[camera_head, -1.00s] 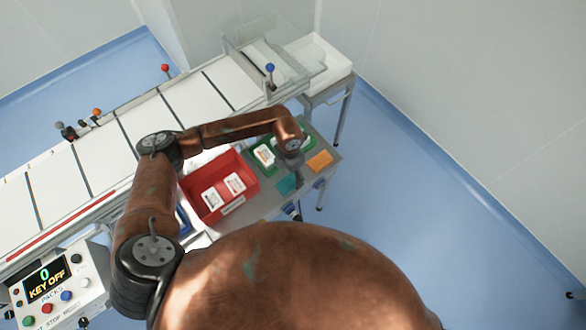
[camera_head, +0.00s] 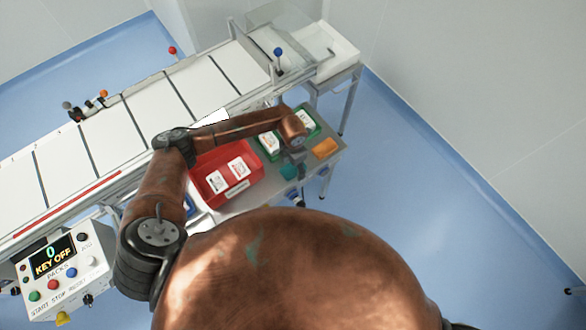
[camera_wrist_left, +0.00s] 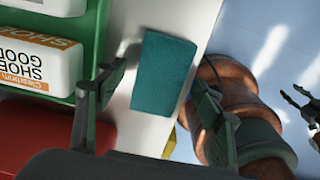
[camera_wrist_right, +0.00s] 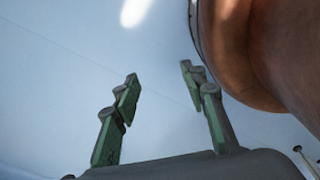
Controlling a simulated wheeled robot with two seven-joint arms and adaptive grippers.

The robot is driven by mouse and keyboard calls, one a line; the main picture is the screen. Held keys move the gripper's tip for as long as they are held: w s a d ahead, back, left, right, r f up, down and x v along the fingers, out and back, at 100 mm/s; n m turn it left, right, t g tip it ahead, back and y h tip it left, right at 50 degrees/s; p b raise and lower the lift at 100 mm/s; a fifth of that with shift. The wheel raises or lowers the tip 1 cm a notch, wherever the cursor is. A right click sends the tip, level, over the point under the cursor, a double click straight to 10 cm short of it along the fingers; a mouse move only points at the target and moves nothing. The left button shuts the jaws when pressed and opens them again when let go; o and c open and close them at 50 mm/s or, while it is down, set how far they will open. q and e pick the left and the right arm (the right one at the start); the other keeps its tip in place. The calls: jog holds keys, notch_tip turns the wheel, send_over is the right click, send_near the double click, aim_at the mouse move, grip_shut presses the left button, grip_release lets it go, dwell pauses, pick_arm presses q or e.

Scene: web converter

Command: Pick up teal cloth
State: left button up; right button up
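The teal cloth (camera_wrist_left: 164,74) lies flat on the pale table top in the left wrist view, between the fingers of my left gripper (camera_wrist_left: 160,90) as seen from above. The fingers are spread wide and do not touch it. In the head view only part of the teal cloth (camera_head: 290,172) shows, just below my left gripper (camera_head: 294,158). My right gripper (camera_wrist_right: 162,88) is open and empty over blue floor in the right wrist view. It does not show in the head view.
A red bin (camera_head: 226,184) with white packs stands left of the cloth. Green trays (camera_head: 266,156) with white packs lie behind it, and an orange cloth (camera_head: 325,149) lies to the right. The conveyor (camera_head: 110,142) runs behind. The table's edge is close to the teal cloth.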

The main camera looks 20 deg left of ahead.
aim_at(293, 168)
pick_arm(q)
jog(key=c, duration=0.9)
jog(key=shift+c, duration=0.2)
jog(key=shift+r, duration=0.45)
notch_tip(293, 168, up, 2)
jog(key=shift+r, duration=0.2)
jog(key=s+r, duration=0.4)
jog(key=r, duration=0.1)
jog(key=shift+s+r+p, duration=0.3)
jog(key=shift+s+p, duration=0.05)
jog(key=s+r, duration=0.4)
jog(key=s, duration=0.5)
jog(key=shift+s, duration=0.15)
